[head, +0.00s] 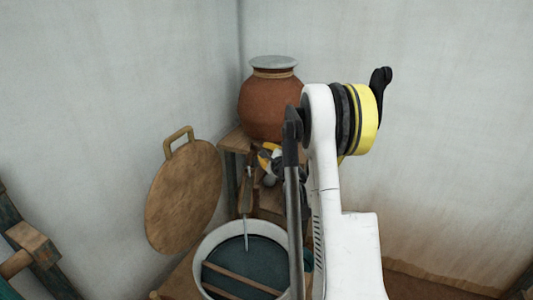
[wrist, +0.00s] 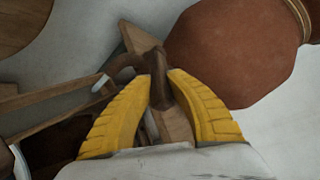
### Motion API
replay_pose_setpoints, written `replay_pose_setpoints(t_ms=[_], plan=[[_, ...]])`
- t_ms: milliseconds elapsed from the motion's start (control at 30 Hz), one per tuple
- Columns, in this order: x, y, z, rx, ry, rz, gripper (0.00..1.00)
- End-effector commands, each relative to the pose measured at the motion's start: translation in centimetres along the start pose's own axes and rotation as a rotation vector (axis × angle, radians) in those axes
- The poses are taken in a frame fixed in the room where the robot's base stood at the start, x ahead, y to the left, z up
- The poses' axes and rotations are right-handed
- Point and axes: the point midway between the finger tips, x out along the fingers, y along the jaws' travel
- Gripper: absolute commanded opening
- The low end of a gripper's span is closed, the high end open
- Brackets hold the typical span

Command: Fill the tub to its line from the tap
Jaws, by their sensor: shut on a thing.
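The tub (head: 208,243) is a white-rimmed round vessel at the bottom centre of the head view. Dark teal liquid shows inside, with wooden slats across it. Its line cannot be made out. A brown tap (head: 246,190) stands above it, below the clay pot. A thin pale streak, which looks like running water, drops from the tap into the tub. My gripper (head: 268,157) is at the tap, partly hidden by my arm. In the wrist view its yellow fingers (wrist: 160,80) are shut on the dark brown tap handle (wrist: 157,65).
A reddish clay pot (head: 268,105) with a pale lid sits on a wooden stand (head: 233,143) in the corner. A round wooden disc with a handle (head: 183,200) leans at the left wall. A wooden frame (head: 35,243) stands at the lower left. Walls close in behind.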

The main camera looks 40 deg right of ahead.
Motion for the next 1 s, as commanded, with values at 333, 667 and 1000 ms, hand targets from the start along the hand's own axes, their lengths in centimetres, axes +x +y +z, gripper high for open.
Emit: replay_pose_setpoints(t_ms=[333, 667, 1000], plan=[[0.0, -0.1, -0.2, 0.0, 0.002, 0.0, 0.44], [-0.4, -0.1, -0.1, 0.0, 0.001, 0.0, 0.44], [-7.0, -0.1, -0.2, 0.001, 0.002, -0.001, 0.44]])
